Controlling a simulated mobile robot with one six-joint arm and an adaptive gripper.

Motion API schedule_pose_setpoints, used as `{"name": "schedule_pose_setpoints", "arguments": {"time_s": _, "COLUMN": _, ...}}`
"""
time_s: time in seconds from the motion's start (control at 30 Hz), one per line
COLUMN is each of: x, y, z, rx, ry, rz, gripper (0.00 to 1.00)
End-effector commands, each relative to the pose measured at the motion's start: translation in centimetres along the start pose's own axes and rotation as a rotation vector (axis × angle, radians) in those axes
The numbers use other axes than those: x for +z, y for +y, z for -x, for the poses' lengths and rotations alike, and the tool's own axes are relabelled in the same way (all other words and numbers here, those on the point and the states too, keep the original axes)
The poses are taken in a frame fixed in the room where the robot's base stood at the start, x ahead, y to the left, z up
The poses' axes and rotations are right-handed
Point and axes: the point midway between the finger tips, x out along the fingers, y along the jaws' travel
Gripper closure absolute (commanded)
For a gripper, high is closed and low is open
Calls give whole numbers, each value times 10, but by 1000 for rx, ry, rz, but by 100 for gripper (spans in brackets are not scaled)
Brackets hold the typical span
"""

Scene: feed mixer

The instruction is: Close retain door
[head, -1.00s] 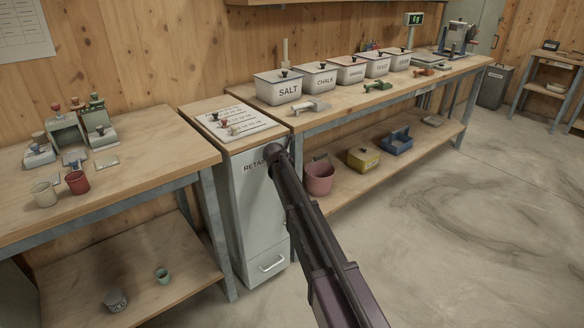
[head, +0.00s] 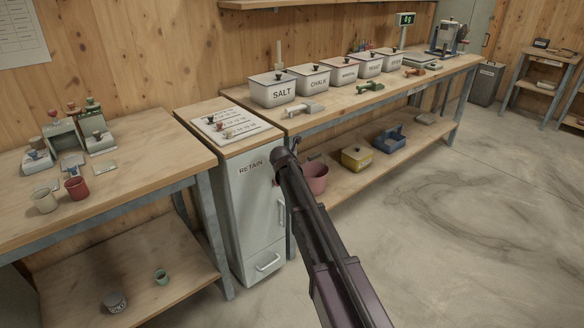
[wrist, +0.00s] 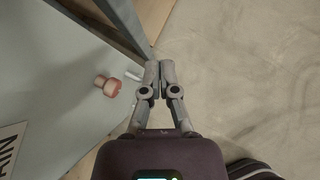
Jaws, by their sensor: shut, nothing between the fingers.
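The retain cabinet's pale door (head: 258,200) carries the word RETAIN near its top and an upright handle (head: 281,213) at its right edge. In the head view the door looks about flush with the cabinet, but I cannot tell whether a small gap remains. In the wrist view the pale door panel (wrist: 50,70) fills the left, with a reddish knob (wrist: 108,86) and part of the lettering. My gripper (wrist: 160,68) is shut and empty, right of the knob. A short pale bar (wrist: 134,76) lies beside its left finger; contact is unclear. My arm hides the gripper in the head view.
A lower pull (head: 267,262) sits near the cabinet's foot. Another bench (head: 120,200) stands at left. The floor (head: 450,230) at right is clear.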

Motion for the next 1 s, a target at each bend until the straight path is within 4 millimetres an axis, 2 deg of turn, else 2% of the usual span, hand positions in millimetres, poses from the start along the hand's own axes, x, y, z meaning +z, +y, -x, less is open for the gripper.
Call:
{"name": "schedule_pose_setpoints", "arguments": {"time_s": 0.03, "x": 4, "y": -5, "z": 9, "rx": 0, "ry": 0, "rz": 0, "gripper": 100}}
{"name": "schedule_pose_setpoints", "arguments": {"time_s": 0.4, "x": 13, "y": -30, "z": 36, "rx": 0, "ry": 1, "rz": -2, "gripper": 100}}
{"name": "schedule_pose_setpoints", "arguments": {"time_s": 1.0, "x": 15, "y": -36, "z": 43, "rx": 0, "ry": 1, "rz": -1, "gripper": 100}}
